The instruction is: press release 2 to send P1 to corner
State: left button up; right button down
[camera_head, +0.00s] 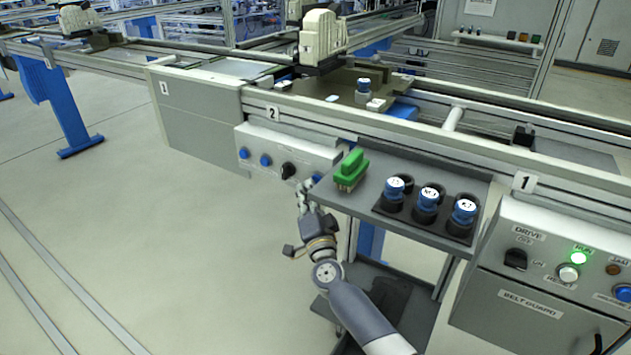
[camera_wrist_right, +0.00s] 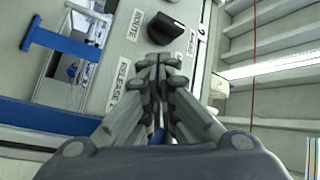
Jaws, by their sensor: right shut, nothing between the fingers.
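The station 2 control panel (camera_head: 275,150) carries blue buttons (camera_head: 265,159) and a black knob (camera_head: 288,171). My right gripper (camera_head: 304,188) is shut and empty, just in front of the panel's right end, near a blue button (camera_head: 316,179). In the right wrist view its closed fingertips (camera_wrist_right: 158,72) point at the panel beside the "RELEASE" label (camera_wrist_right: 122,86), with the black knob (camera_wrist_right: 166,32) just beyond. The fingers hide the spot beside that label; contact cannot be told. A dark pallet (camera_head: 335,84) sits on the line behind; its name is not readable. My left gripper is not in view.
A grey shelf (camera_head: 420,166) right of my gripper holds a green-handled brush (camera_head: 349,171) and several blue-capped parts in black holders. The station 1 box (camera_head: 545,285) stands at the right. Floor at left is clear.

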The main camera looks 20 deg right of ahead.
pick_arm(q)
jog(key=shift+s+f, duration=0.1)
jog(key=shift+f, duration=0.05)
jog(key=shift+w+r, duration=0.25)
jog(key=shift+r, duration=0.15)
pick_arm(e)
jog(key=shift+w+d, duration=0.2)
jog(key=shift+d, duration=0.1)
jog(key=shift+w+d, duration=0.1)
jog(key=shift+d, duration=0.05)
dwell(0.6)
pick_arm(q)
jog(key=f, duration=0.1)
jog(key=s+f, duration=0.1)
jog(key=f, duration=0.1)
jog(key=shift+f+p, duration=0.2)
jog(key=shift+p, duration=0.2)
pick_arm(e)
jog(key=shift+s+a, duration=0.55)
jog(key=shift+a, duration=0.2)
